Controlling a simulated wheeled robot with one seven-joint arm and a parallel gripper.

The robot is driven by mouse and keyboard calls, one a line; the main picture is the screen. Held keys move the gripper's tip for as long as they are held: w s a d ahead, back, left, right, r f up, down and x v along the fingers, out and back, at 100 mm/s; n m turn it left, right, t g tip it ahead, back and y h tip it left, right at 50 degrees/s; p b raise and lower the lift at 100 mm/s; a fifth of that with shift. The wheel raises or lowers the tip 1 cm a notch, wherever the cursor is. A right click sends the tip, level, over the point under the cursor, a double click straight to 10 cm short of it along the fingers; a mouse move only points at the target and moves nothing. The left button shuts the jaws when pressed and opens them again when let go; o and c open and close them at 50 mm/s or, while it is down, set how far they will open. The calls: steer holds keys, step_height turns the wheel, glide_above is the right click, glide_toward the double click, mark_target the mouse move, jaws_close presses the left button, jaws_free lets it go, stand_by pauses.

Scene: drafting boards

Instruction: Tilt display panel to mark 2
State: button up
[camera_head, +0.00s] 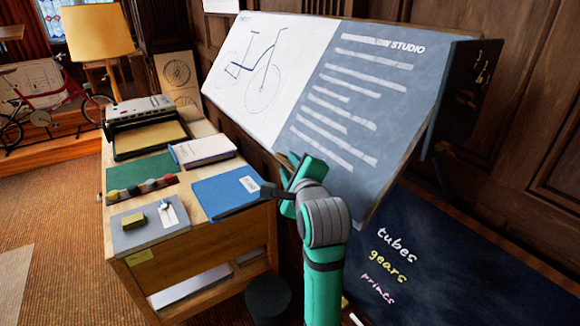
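The display panel (375,85) is a wide, tilted board. Its left part is white with a bicycle drawing, and its right part is blue-grey with "STUDIO" and pale lines of text. A dark side plate (470,80) at its right end carries small pale marks, too small to read, so I cannot tell which mark the panel is at. My gripper (285,190), green and dark grey, is in front of the panel's lower edge, near its middle. I cannot tell whether it touches the panel. Its fingers are partly hidden by its own body, and I see nothing held.
A wooden cabinet (210,240) at left bears a blue folder (225,193), a notebook (205,150), a typewriter-like machine (140,112) and small items. A dark chalkboard (450,265) is at lower right. A dark round object (268,298) is below.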

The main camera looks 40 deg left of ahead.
steer(key=v, duration=1)
steer(key=shift+s+d, duration=0.25)
steer(key=shift+d, duration=0.1)
